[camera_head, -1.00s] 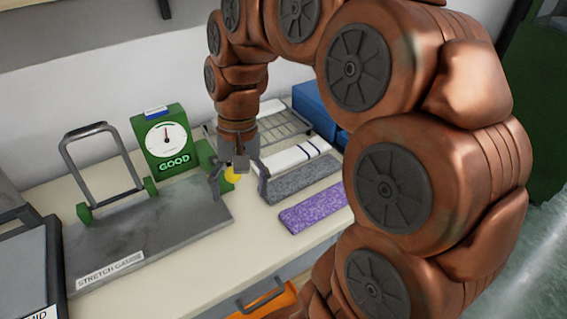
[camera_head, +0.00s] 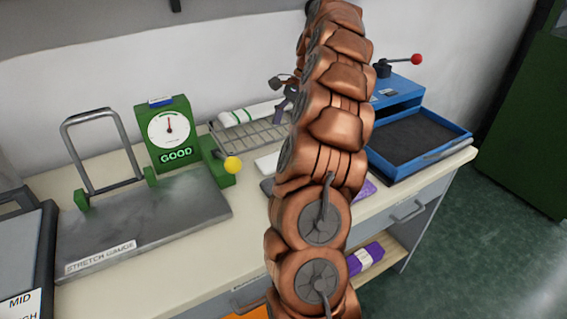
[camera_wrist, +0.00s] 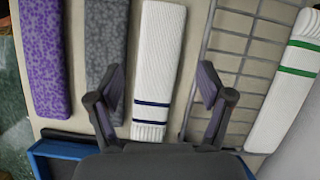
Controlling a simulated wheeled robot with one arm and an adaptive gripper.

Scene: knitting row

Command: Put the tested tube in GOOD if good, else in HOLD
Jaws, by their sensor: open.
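The stretch gauge (camera_head: 150,215) stands at the left of the table, its wire frame upright and no tube on its plate. Its dial (camera_head: 169,128) shows the word GOOD, needle pointing about straight up. A white tube with navy stripes (camera_wrist: 158,60) lies on the table; in the head view my arm partly hides it (camera_head: 267,162). A white tube with green stripes (camera_wrist: 290,80) lies on the wire rack (camera_wrist: 235,50), also seen at the back in the head view (camera_head: 250,114). My gripper (camera_wrist: 160,84) is open and empty above the navy-striped tube. No HOLD label shows.
A grey tube (camera_wrist: 105,35) and a purple tube (camera_wrist: 42,60) lie beside the navy-striped one. A blue tray (camera_head: 455,150) and a red-knobbed lever (camera_head: 416,60) are at the right. The gauge's yellow knob (camera_head: 233,164) sticks out. A purple roll (camera_head: 366,255) lies on the shelf below.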

